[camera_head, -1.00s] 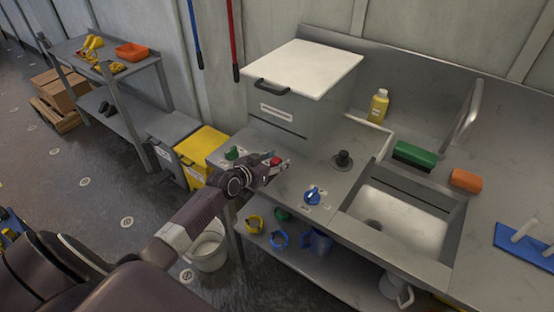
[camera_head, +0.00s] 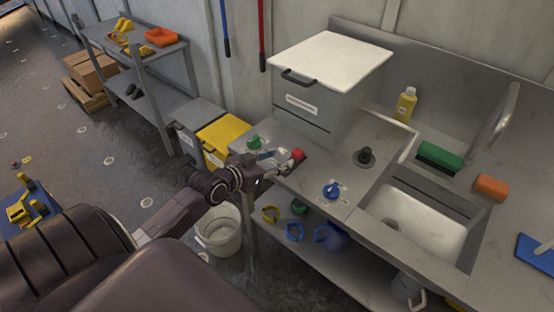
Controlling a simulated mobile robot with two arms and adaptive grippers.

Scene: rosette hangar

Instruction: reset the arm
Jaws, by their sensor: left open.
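My left arm comes in from the lower left. Its gripper (camera_head: 278,160) is open over the left part of the steel counter, in front of the white-lidded box (camera_head: 325,90). A red knob or button (camera_head: 297,154) shows right at its fingertips; I cannot tell whether they touch it. A green knob (camera_head: 254,142) is just behind the gripper on the left. A blue knob (camera_head: 332,190) is to its right on the counter front. My right gripper is not in view.
A sink (camera_head: 420,222) is on the right, with a green brush (camera_head: 439,157), an orange sponge (camera_head: 490,187) and a yellow bottle (camera_head: 405,104) around it. A white bucket (camera_head: 219,232) stands on the floor below the gripper. Yellow and grey bins stand at the counter's left.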

